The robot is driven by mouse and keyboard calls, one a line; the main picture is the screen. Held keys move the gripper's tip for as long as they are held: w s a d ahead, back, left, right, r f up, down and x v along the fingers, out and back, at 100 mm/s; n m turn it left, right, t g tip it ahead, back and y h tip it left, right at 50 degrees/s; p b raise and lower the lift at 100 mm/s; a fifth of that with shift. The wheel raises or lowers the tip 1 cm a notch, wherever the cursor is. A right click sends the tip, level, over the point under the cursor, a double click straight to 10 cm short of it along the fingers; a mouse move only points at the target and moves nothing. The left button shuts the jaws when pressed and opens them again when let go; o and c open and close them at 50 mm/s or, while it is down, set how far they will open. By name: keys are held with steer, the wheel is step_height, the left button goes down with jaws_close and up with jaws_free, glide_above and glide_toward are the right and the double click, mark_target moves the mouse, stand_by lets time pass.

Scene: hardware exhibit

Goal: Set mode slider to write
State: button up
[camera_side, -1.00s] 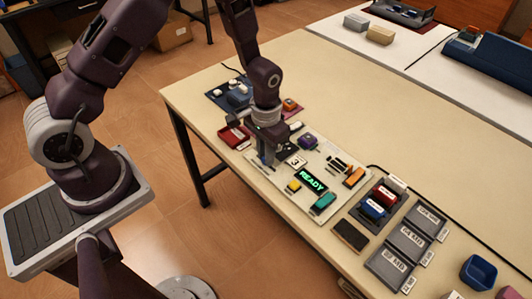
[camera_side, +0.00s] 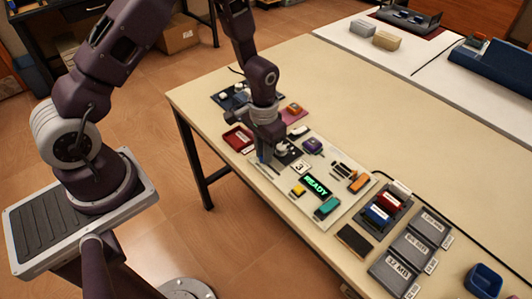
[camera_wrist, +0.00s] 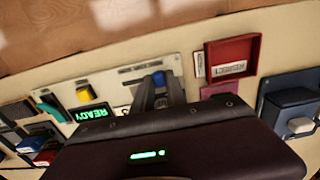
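The light control panel (camera_side: 333,203) lies on the table with a lit green READY display (camera_side: 317,186). The display also shows in the wrist view (camera_wrist: 94,114). A small blue knob (camera_wrist: 158,77), apparently the mode slider, sits at the panel's edge on a grey plate (camera_wrist: 130,73). The lettering on that plate is too small to read. My gripper (camera_wrist: 156,92) points down at the panel's far-left end, its fingertips right at the blue knob. The fingers look close together; whether they grip the knob is not clear. In the side view my gripper (camera_side: 268,153) partly hides this spot.
A yellow button (camera_side: 298,190), a teal part (camera_side: 327,206), an orange part (camera_side: 358,183) and a purple part (camera_side: 312,145) sit on the panel. A red tray (camera_side: 238,139) stands left of it. Grey labelled bins (camera_side: 390,272) lie right.

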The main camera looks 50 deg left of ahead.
steer(key=o, duration=0.4)
steer(key=shift+a, duration=0.15)
steer(key=shift+r, duration=0.15)
step_height(320, 180, up, 7)
steer(key=shift+f, duration=0.1)
steer(key=shift+r, duration=0.4)
step_height(320, 180, up, 10)
steer(key=s+f+t, duration=0.1)
steer(key=s+t, duration=0.1)
steer(key=s+r+t, duration=0.1)
steer(key=s+r, duration=0.3)
steer(key=s, duration=0.2)
steer(key=s+r+t, duration=0.1)
steer(key=s+r, duration=0.4)
steer(key=s, duration=0.1)
steer(key=s+d+r+t, duration=0.1)
steer(key=s+r, duration=0.4)
steer(key=s, duration=0.1)
steer(key=shift+s+r+t, duration=0.15)
steer(key=shift+s+t, duration=0.15)
steer(key=shift+s, duration=0.1)
